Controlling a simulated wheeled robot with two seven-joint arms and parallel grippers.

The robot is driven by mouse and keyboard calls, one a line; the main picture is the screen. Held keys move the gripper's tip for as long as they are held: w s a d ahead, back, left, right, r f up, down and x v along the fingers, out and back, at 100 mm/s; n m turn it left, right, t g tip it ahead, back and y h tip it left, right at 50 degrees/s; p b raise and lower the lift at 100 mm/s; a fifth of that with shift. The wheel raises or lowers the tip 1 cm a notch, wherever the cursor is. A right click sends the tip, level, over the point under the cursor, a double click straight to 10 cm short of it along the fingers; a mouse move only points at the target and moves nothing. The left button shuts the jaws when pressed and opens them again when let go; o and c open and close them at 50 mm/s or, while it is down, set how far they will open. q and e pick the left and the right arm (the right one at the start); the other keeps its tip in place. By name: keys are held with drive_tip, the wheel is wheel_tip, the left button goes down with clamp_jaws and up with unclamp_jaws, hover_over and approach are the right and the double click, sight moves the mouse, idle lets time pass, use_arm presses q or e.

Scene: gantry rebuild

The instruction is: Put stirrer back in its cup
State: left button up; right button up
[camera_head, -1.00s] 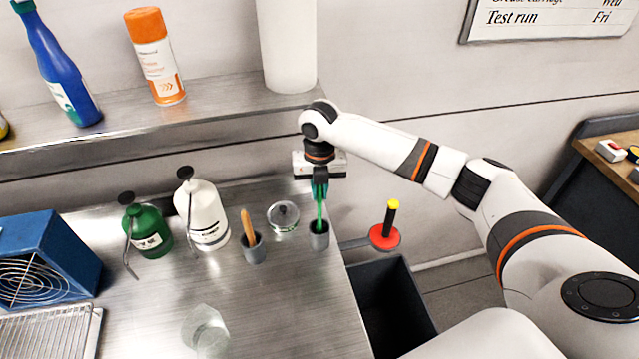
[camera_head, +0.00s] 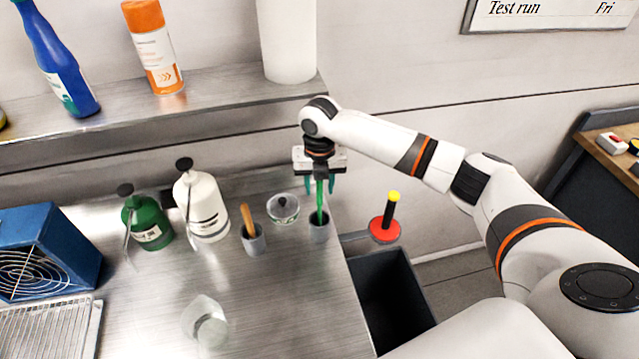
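A green stirrer (camera_head: 319,205) stands in a small grey cup (camera_head: 319,231) near the right edge of the metal bench. Its lower end is inside the cup. My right gripper (camera_head: 320,184) is over the cup with its fingers spread apart, one on each side of the stirrer's upper part. The stirrer's top is partly hidden by the gripper. A second grey cup (camera_head: 254,243) to the left holds an orange-brown handled tool (camera_head: 248,218). My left gripper is not in view.
White (camera_head: 203,212) and green (camera_head: 148,221) pump bottles are at left, a clear beaker (camera_head: 206,325) in front. A dark bin (camera_head: 391,300) and a red-based tool (camera_head: 385,229) are beyond the bench's right edge. A shelf (camera_head: 160,115) runs behind.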

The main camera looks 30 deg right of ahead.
wheel_tip(320, 180, up, 11)
drive_tip(key=b, duration=0.3)
drive_tip(key=shift+r, duration=0.5)
